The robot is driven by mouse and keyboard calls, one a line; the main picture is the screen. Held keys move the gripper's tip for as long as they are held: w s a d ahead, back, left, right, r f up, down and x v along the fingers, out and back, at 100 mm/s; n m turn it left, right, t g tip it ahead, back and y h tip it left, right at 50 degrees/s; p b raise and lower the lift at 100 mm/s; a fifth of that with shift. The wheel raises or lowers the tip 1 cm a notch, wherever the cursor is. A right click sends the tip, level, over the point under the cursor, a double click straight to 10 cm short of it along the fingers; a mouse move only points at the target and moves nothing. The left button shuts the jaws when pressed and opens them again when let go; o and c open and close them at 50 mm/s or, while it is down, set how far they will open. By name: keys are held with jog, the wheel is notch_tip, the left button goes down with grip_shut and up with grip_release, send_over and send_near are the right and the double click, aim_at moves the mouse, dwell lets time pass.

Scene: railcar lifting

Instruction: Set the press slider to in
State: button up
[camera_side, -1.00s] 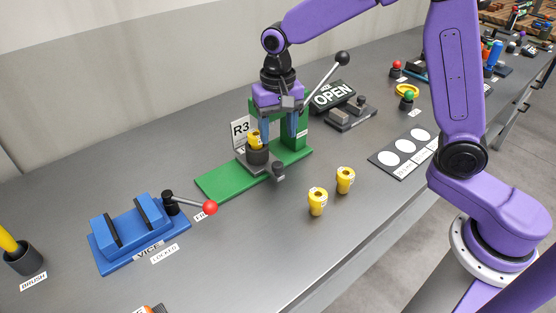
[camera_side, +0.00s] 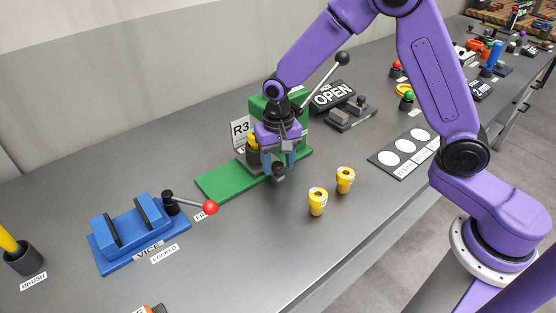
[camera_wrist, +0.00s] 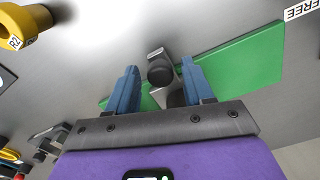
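The green press (camera_side: 232,182) stands in the middle of the bench, its base reaching toward the left. Its slider has a black knob (camera_side: 278,173) at the front end, also seen in the wrist view (camera_wrist: 160,73). A yellow part (camera_side: 252,138) sits on the slider's dark holder, largely hidden by my gripper. My gripper (camera_side: 279,165) points down at the knob with its blue fingers open. In the wrist view the knob lies between the two fingertips, with a gap on each side.
The press's lever (camera_side: 325,82) rises behind my wrist. Two yellow parts (camera_side: 317,201) (camera_side: 345,180) stand on the bench to the right. A blue vice (camera_side: 135,234) with a red-ended handle is at left.

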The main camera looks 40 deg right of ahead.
grip_shut()
jog(key=shift+d, duration=2.5)
jog(key=shift+o, duration=1.3)
grip_release()
jog(key=shift+a, duration=0.1)
jog(key=shift+r, duration=0.15)
jog(key=shift+r, duration=0.3)
notch_tip(320, 180, up, 17)
jog(key=shift+f, duration=0.2)
jog(key=shift+s, duration=0.1)
